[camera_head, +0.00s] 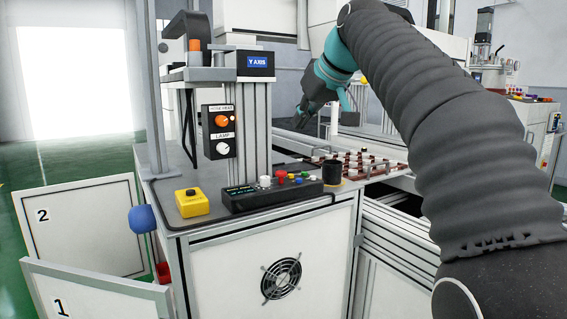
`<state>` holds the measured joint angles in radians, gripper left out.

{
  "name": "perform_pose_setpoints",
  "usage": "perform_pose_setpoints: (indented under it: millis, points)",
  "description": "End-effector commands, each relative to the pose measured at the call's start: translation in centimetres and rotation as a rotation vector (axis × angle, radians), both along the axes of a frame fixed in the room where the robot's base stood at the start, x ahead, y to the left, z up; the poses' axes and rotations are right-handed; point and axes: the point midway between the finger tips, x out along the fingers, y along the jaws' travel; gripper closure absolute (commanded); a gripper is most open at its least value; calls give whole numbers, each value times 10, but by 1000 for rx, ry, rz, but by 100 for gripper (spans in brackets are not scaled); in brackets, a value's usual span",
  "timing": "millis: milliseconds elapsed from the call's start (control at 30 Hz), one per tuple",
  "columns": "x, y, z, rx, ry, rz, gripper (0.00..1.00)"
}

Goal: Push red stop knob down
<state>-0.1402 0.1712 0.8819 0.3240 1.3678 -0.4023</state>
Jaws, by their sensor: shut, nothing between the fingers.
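A small red knob (282,177) stands on the black control box (262,198) on the cabinet top, among white, blue, green and other coloured knobs. My gripper (299,121) is dark with teal parts. It points down and to the left, above and beyond the box, to the right of the Y AXIS column, apart from the red knob. Its fingers look shut and empty, though small in this view. A yellow box (191,203) with a knob on top stands left of the control box.
A black cup (332,172) stands right of the control box. A panel (221,132) with orange and white knobs is mounted on the column behind it. A reddish rack (363,164) lies to the right. The cabinet top (176,172) has some bare room at the left.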

Motion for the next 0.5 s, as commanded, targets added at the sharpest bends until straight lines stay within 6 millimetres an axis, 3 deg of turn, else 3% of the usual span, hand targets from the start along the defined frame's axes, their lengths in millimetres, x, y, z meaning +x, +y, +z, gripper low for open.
perform_pose_setpoints:
  millis: [233, 500]
  points:
    - [9, 4, -12, -1, 2, -2, 100]
    - [36, 23, -46, -1, 3, -1, 100]
